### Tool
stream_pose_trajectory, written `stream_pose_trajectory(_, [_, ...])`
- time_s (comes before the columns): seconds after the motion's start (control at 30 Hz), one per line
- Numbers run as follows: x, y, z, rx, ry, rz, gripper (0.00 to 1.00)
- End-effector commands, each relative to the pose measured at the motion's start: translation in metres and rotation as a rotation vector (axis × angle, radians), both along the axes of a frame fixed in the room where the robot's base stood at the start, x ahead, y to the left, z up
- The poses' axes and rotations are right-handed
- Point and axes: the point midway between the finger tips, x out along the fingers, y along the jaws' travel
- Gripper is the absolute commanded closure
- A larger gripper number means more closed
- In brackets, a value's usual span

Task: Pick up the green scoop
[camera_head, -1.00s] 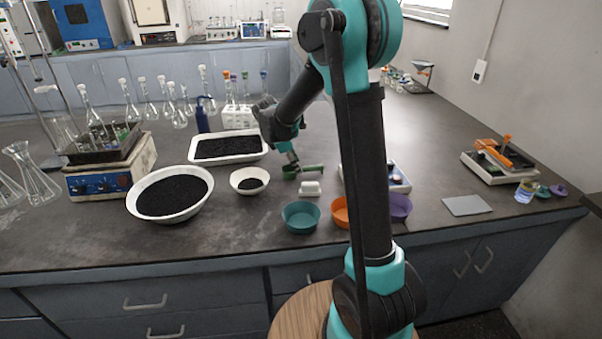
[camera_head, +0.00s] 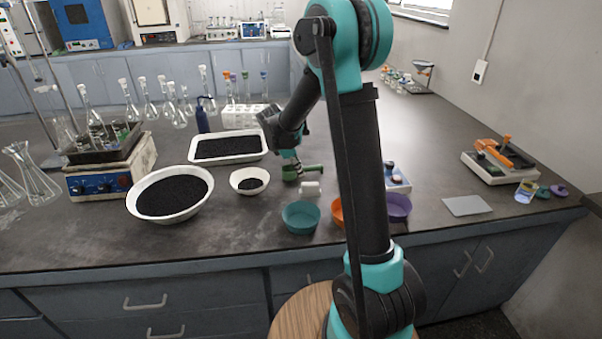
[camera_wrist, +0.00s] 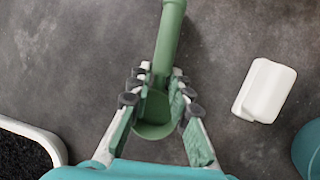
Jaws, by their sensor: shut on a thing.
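The green scoop (camera_head: 312,168) is on the dark bench in the head view, right of the small white bowl, with its handle pointing right. In the wrist view the scoop (camera_wrist: 167,45) has its handle toward the top and its round cup between my fingers. My gripper (camera_wrist: 154,88) is shut on the scoop, with a finger on either side of the cup near the handle. In the head view my gripper (camera_head: 290,160) reaches down over the cup and partly hides it. I cannot tell whether the scoop is clear of the bench.
A small white block (camera_head: 311,188) lies close to the scoop; it also shows in the wrist view (camera_wrist: 264,90). A small white bowl (camera_head: 240,190) and a white tray (camera_head: 195,159) stand left. Teal (camera_head: 300,222), orange (camera_head: 337,212) and purple (camera_head: 400,212) bowls line the front.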

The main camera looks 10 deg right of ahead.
Motion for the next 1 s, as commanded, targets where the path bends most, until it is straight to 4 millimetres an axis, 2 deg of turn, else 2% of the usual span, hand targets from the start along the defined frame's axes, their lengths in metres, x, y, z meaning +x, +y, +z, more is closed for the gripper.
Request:
stream_pose_trajectory(0.27, [0.000,0.000,0.003,0.000,0.000,0.000,1.00])
stream_pose_trajectory(0.47, [0.000,0.000,0.022,0.000,0.000,0.000,1.00])
stream_pose_trajectory(0.57, [-0.001,0.000,0.043,0.000,0.000,0.000,1.00])
stream_pose_trajectory(0.8, [-0.001,0.000,0.113,0.000,0.000,0.000,1.00])
stream_pose_trajectory(1.0, [0.000,0.000,0.161,0.000,0.000,0.000,1.00])
